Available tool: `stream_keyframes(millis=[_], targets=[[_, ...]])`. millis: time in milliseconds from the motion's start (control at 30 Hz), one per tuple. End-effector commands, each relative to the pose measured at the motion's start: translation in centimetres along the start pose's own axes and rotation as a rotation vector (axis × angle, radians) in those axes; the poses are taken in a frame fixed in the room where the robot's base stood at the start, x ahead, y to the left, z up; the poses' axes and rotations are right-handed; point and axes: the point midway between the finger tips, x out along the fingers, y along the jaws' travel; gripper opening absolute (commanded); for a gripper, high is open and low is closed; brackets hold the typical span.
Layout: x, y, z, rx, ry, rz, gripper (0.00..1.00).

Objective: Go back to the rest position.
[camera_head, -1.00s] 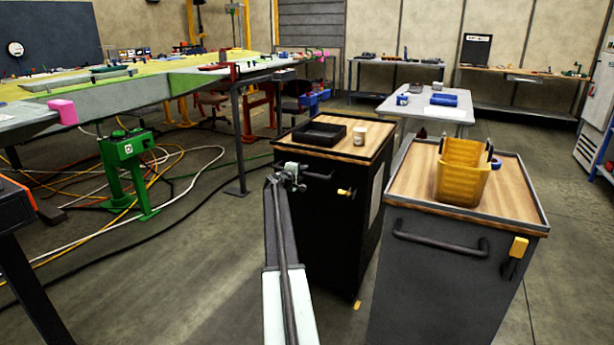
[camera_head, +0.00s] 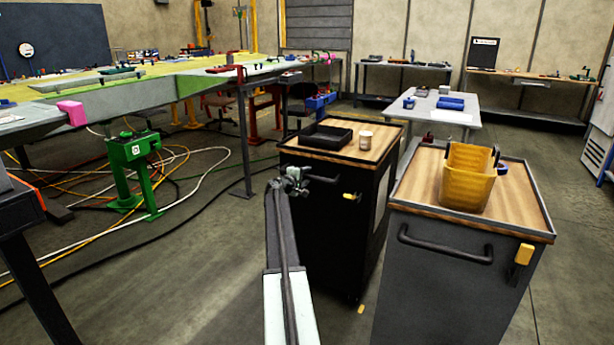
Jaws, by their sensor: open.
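My arm reaches forward from the bottom centre of the head view. My gripper (camera_head: 293,180) is at its far end, small in the picture, in front of the upper edge of the black cart (camera_head: 325,225). I see nothing held in it, and its jaws are open. I cannot tell the exact gap between it and the cart.
A grey cart (camera_head: 450,285) with a yellow bin (camera_head: 467,178) stands at the right. The wing jig (camera_head: 150,90) is at the left, with a green stand (camera_head: 133,170) and hoses on the floor below. A white table (camera_head: 455,120) stands behind. Open floor (camera_head: 190,280) lies left of my arm.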

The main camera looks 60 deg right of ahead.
Motion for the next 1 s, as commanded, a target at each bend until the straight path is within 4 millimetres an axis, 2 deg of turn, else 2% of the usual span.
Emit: stream_keyframes(millis=[33, 100, 233, 767, 867, 967, 1000], targets=[[-1.5, 0.2, 0.1, -0.001, 0.002, 0.000, 0.43], [-3.0, 0.2, 0.1, -0.001, 0.004, 0.001, 0.43], [-4.9, 0.1, 0.1, -0.001, 0.003, 0.001, 0.43], [-5.2, 0.0, -0.3, -0.001, 0.005, 0.001, 0.43], [-6.7, -0.3, -2.9, -0.007, 0.035, 0.001, 0.43], [-10.3, -1.0, -8.7, -0.020, 0.103, 0.001, 0.43], [-12.5, -1.5, -11.4, -0.027, 0.138, 0.001, 0.43]])
